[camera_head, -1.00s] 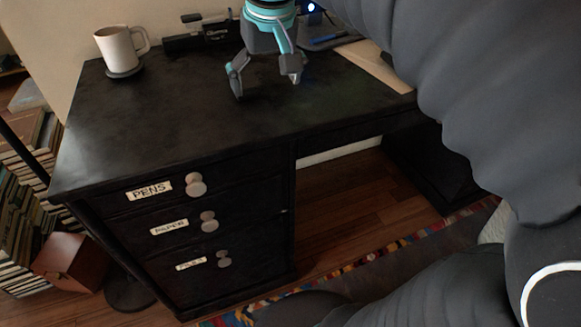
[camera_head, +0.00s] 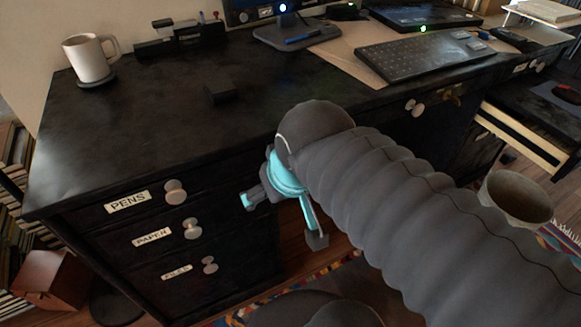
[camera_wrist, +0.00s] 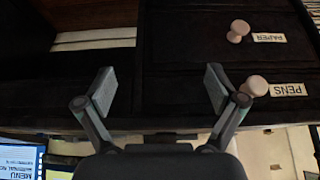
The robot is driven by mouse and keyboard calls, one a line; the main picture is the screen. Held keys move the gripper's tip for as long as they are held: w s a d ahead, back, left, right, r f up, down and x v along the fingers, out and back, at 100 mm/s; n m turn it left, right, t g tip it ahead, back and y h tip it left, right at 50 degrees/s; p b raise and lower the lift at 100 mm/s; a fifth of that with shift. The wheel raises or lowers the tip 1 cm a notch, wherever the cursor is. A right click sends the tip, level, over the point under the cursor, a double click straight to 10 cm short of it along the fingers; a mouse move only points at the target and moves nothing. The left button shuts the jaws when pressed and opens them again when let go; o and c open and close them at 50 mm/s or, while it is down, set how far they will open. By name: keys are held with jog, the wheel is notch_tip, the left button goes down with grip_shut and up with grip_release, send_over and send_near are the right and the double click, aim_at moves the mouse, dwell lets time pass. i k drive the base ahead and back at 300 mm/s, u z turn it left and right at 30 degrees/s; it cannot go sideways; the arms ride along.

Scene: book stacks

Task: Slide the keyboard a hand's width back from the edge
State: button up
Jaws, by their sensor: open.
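The dark keyboard (camera_head: 425,57) lies at the right part of the black desk (camera_head: 140,125), on a tan sheet (camera_head: 345,60), with its near side close to the desk's front edge. My gripper (camera_head: 281,220) hangs in front of the drawers, below the desktop edge, to the left of the keyboard and apart from it. Its two fingers are spread with nothing between them; the wrist view shows the open fingers (camera_wrist: 160,85) too, with drawer fronts beyond. The keyboard cannot be made out in the wrist view.
A white mug (camera_head: 88,58) stands on a coaster at the back left. A laptop (camera_head: 425,14) and a mouse (camera_head: 505,38) are near the keyboard. Drawer knobs (camera_head: 176,191) stick out near my gripper. A bin (camera_head: 515,197) stands right.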

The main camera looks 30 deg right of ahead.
aim_at(397, 61)
jog(key=z, duration=1.6)
